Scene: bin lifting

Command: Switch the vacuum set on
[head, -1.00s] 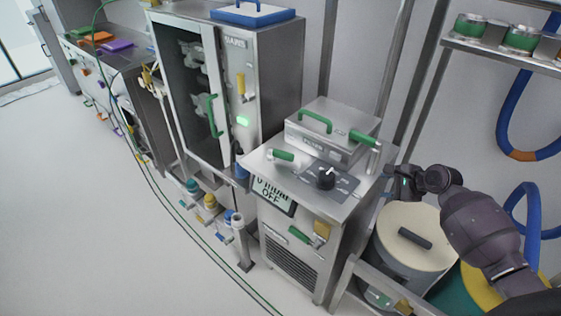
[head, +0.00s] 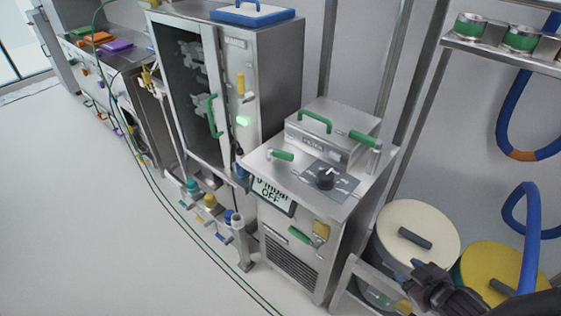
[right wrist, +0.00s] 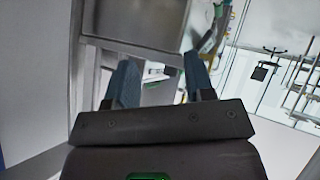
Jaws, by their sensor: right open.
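The vacuum set is a steel cabinet (head: 330,225) with a slanted display (head: 272,195) that reads "0 mbar" and "OFF". A black rotary knob (head: 326,178) sits on a grey plate on its top. A steel box (head: 332,132) with a green handle stands behind the knob. My right gripper (head: 424,282) is low at the bottom right, in front of the drums and well apart from the knob. In the right wrist view its two blue-grey fingers (right wrist: 160,82) are apart with nothing between them. My left gripper is out of view.
A cream-lidded drum (head: 425,222) and a yellow-lidded drum (head: 485,262) stand right of the cabinet. A glass-door steel chamber (head: 205,90) stands to its left. Valves with coloured caps (head: 210,205) stand in front. The floor at left is clear except for cables.

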